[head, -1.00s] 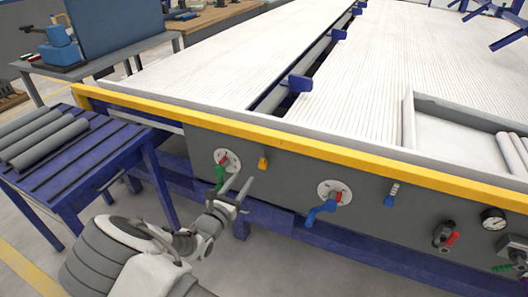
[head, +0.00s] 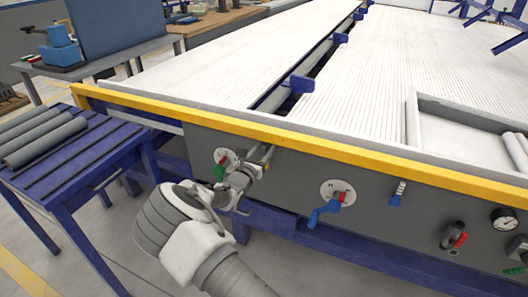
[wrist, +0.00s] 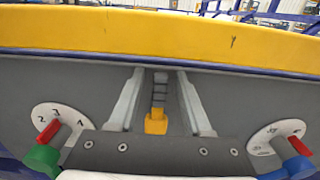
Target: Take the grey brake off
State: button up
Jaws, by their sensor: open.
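My gripper (head: 262,166) is open at the grey front panel (head: 300,187) of the large table, in front of the small yellow-tipped lever. In the wrist view, this lever's yellow end (wrist: 156,122) and its ribbed grey upper part (wrist: 160,88) lie between my two open fingers (wrist: 160,80). I cannot tell whether the fingers touch it. A similar blue-tipped lever (head: 397,194) sits further right on the panel. No part is labelled as a brake, so I cannot tell which one is grey.
A white dial with a green-and-red handle (wrist: 46,148) is left of my fingers. A dial with a blue-and-red handle (head: 328,207) is right. A yellow rail (head: 310,145) runs above. A blue rack with grey pipes (head: 45,140) stands left.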

grip_shut()
dwell(1.4)
